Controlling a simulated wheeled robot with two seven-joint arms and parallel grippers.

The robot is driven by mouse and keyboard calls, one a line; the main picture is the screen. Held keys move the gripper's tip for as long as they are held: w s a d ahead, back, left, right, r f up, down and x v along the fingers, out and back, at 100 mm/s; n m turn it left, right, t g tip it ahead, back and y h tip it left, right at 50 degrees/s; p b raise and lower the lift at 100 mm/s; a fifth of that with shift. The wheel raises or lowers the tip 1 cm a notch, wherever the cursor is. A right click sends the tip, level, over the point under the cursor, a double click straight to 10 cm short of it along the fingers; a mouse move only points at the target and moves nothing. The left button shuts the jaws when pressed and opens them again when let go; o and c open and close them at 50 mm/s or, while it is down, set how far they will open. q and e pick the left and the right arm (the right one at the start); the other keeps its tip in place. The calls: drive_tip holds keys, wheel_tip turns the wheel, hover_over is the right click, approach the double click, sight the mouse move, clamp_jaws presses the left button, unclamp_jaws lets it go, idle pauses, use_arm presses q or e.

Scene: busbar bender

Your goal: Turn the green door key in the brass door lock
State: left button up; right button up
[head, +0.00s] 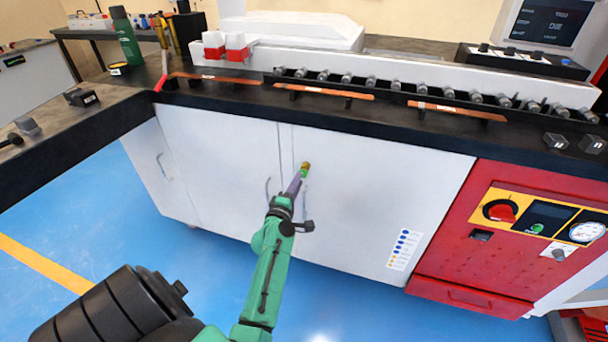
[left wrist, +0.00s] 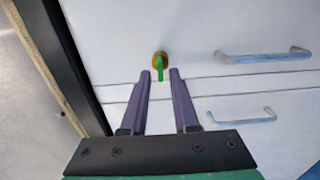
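The brass door lock (head: 307,165) sits on the white cabinet front near the seam between two doors. The green door key (head: 303,173) is in it. In the left wrist view the round brass lock (left wrist: 160,57) shows with the green key (left wrist: 160,70) standing out from it. My left gripper (head: 298,181) points at the lock, its purple fingers close to the key. In the left wrist view my left gripper (left wrist: 160,74) is open, with the key's near end between the fingertips and a gap on each side. My right gripper is not in view.
Metal door handles (left wrist: 264,55) lie to the right of the lock in the left wrist view. A black worktop (head: 380,125) with copper bars (head: 323,91) overhangs the doors. A red control panel (head: 490,225) is at the right. Blue floor (head: 120,240) is clear in front.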

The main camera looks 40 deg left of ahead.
sight(303, 171)
use_arm(q)
drive_tip(key=x, duration=0.2)
drive_tip(key=shift+w+a, duration=0.2)
drive_tip(key=shift+w, duration=0.15)
clamp_jaws()
